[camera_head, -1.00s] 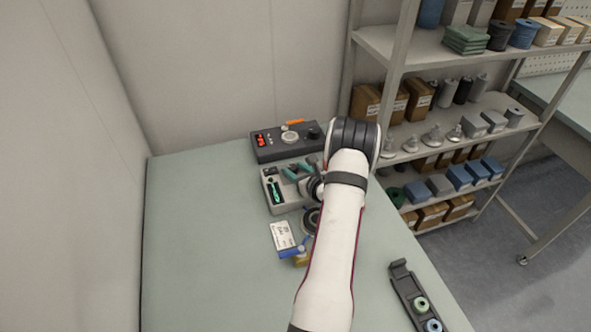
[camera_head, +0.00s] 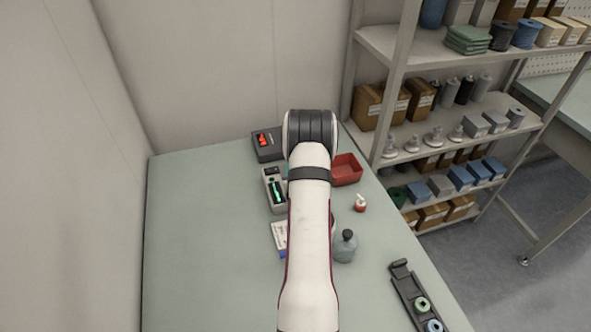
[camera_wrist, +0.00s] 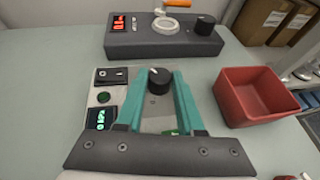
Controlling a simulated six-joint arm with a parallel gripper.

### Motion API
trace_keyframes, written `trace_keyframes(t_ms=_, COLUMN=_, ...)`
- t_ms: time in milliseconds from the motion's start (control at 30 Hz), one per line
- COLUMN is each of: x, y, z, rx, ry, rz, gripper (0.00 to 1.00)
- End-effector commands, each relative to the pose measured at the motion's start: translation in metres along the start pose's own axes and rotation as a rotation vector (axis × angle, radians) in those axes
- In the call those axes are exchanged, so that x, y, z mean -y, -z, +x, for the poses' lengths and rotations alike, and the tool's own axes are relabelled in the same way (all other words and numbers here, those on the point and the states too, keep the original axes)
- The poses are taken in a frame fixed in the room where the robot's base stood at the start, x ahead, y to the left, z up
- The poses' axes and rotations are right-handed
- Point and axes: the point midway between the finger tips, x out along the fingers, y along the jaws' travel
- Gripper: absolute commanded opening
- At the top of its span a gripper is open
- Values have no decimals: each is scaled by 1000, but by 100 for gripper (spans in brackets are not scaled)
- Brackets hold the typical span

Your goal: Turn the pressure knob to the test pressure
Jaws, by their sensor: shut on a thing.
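The pressure knob (camera_wrist: 158,82) is black with a pale pointer mark, on a light grey control box (camera_wrist: 92,88). My gripper (camera_wrist: 160,76) has its teal fingertips on either side of the knob and is shut on it. The box has a display (camera_wrist: 101,119) with green characters that seem to read 0 kPa, a black rocker switch (camera_wrist: 109,76) and a green button (camera_wrist: 103,97). In the head view my arm hides the knob and gripper; only the left part of the box (camera_head: 268,200) shows.
Behind stands a dark unit (camera_wrist: 160,45) with a red display, a round pale fitting, an orange handle and another black knob. A red bin (camera_wrist: 252,98) is at right. A grey bottle (camera_head: 345,247) and a small red-and-white item (camera_head: 360,203) stand on the table (camera_head: 200,270).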

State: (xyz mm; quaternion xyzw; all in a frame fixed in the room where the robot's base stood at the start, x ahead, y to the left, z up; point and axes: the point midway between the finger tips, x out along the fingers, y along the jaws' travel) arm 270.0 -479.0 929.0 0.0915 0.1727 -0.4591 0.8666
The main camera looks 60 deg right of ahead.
Motion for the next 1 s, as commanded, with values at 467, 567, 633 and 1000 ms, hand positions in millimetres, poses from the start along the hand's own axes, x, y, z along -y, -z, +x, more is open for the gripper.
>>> trace_keyframes(t_ms=467, x=0, y=-1, z=0, rx=2, ry=-2, rz=-1, gripper=67)
trace_keyframes(t_ms=567, x=0, y=-1, z=0, rx=1, ry=-2, rz=-1, gripper=67)
trace_keyframes(t_ms=633, x=0, y=0, z=0, rx=1, ry=-2, rz=-1, gripper=67)
trace_keyframes(t_ms=1000, x=1, y=0, z=-71, rx=-1, ry=-1, rz=0, gripper=67)
